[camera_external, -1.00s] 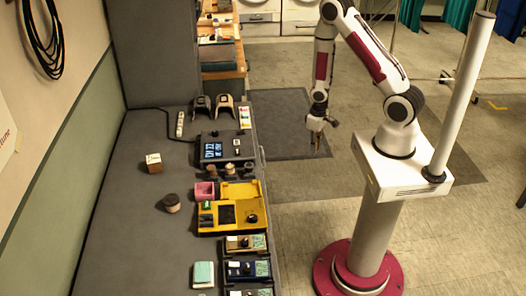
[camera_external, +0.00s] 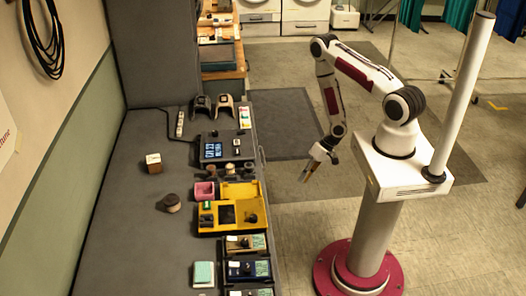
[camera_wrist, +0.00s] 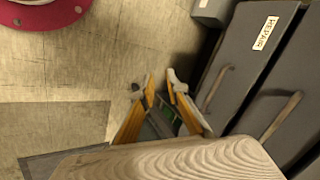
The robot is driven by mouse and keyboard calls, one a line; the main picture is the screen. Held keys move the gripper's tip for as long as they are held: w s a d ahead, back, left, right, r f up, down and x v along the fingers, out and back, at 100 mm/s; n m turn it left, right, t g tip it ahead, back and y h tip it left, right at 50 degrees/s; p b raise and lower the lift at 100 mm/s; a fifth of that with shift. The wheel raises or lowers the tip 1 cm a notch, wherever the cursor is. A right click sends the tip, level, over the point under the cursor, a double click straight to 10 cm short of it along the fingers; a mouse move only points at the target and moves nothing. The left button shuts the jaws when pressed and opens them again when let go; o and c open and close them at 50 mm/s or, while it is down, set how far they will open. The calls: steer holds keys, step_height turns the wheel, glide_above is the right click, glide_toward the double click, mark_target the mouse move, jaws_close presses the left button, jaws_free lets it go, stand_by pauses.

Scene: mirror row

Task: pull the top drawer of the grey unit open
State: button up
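The grey unit (camera_wrist: 245,60) stands at the right of the wrist view, with two drawer fronts bearing bar handles, a nearer one (camera_wrist: 217,88) and one further right (camera_wrist: 280,115). A white label reading REPAIR (camera_wrist: 265,33) is on its front. I cannot tell for sure which front is the top drawer; both look shut. My gripper (camera_wrist: 160,82) has its two orange fingers apart with nothing between them, left of the nearer handle and not touching it. In the external view my gripper (camera_external: 310,172) hangs over the floor, right of the bench; the drawer fronts are mostly hidden there.
The bench top (camera_external: 140,230) carries a yellow tray (camera_external: 238,192), a device with a blue display (camera_external: 214,150), a brown block (camera_external: 154,166) and several small boxes. A maroon round base shows in the wrist view (camera_wrist: 40,12). The floor between bench and arm is clear.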

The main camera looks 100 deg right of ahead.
steer(key=w+a+r+m+t, duration=0.2)
steer(key=w+r+m+t, duration=0.15)
steer(key=w, duration=0.25)
steer(key=m+t+h, duration=0.2)
steer(key=m+t, duration=0.1)
steer(key=t, duration=0.3)
glide_toward(263, 156)
steer(key=f+x, duration=0.1)
steer(key=x, duration=0.1)
steer(key=shift+w+r, duration=0.1)
steer(key=shift+r, duration=0.05)
steer(key=shift+w, duration=0.25)
steer(key=shift+x, duration=3.7)
jaws_close()
